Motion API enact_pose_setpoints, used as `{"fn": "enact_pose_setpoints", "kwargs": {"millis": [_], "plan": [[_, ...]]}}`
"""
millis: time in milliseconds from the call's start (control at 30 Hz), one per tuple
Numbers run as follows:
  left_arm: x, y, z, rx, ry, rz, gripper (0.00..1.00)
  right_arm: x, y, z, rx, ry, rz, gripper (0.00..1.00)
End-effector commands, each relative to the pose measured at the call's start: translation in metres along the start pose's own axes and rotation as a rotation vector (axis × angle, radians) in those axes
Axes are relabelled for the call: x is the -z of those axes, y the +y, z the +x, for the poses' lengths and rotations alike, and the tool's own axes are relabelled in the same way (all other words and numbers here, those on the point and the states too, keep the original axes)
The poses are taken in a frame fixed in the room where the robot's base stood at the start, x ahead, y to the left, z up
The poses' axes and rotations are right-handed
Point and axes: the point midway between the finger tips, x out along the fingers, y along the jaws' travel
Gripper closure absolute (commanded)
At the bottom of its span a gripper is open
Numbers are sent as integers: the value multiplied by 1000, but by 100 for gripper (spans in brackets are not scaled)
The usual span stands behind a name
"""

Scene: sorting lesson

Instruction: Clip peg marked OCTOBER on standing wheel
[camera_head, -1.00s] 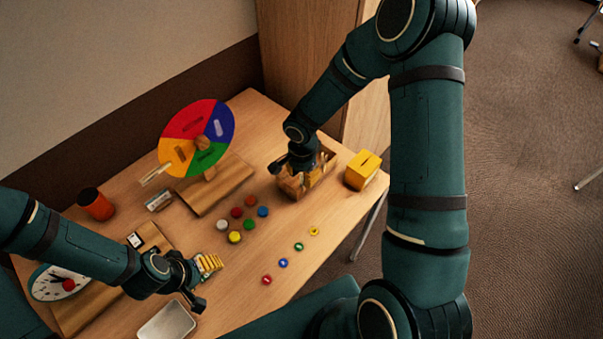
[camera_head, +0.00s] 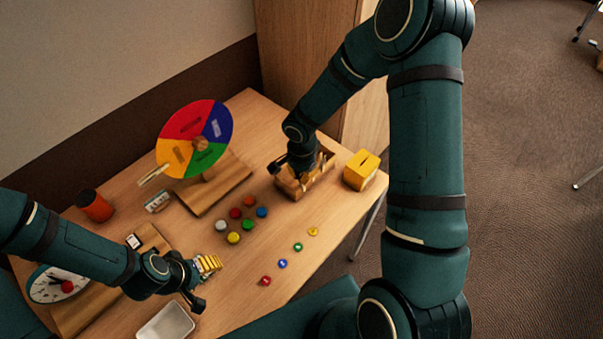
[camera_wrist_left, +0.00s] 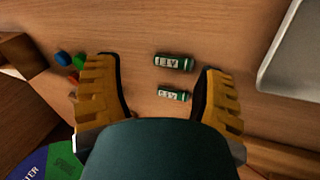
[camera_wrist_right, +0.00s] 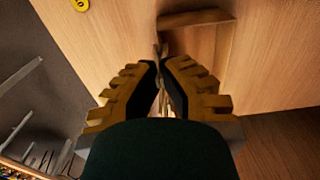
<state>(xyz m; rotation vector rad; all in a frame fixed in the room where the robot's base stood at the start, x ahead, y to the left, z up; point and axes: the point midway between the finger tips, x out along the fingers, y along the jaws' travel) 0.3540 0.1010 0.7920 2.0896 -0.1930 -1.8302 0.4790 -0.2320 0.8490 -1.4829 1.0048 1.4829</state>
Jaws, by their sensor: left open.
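The upright wheel (camera_head: 187,122) has red, blue, green and orange sectors and stands on a wooden base (camera_head: 228,190). A pale wooden peg (camera_head: 153,175) juts out at its left edge. My right gripper (camera_head: 279,169) is down at the wooden box (camera_head: 291,190) with wooden pegs. In the right wrist view its fingers (camera_wrist_right: 161,76) are close together around a thin wooden peg (camera_wrist_right: 158,45); no marking on it is readable. My left gripper (camera_head: 206,282) is open and empty above the table; its wide-apart fingers (camera_wrist_left: 160,88) also show in the left wrist view.
A yellow slotted box (camera_head: 361,170) is right of the peg box. An orange-red cup (camera_head: 94,206), a clock (camera_head: 52,286) and a metal tray (camera_head: 166,321) stand around.

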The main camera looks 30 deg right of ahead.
Motion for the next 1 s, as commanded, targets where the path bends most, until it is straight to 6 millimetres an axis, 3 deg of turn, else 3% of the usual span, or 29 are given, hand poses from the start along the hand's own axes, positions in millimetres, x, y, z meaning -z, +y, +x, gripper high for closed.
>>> {"fn": "enact_pose_setpoints", "kwargs": {"millis": [1000], "plan": [[2,7,-18,0,0,0,31,-2,0,-39,0,1,-1,100]]}}
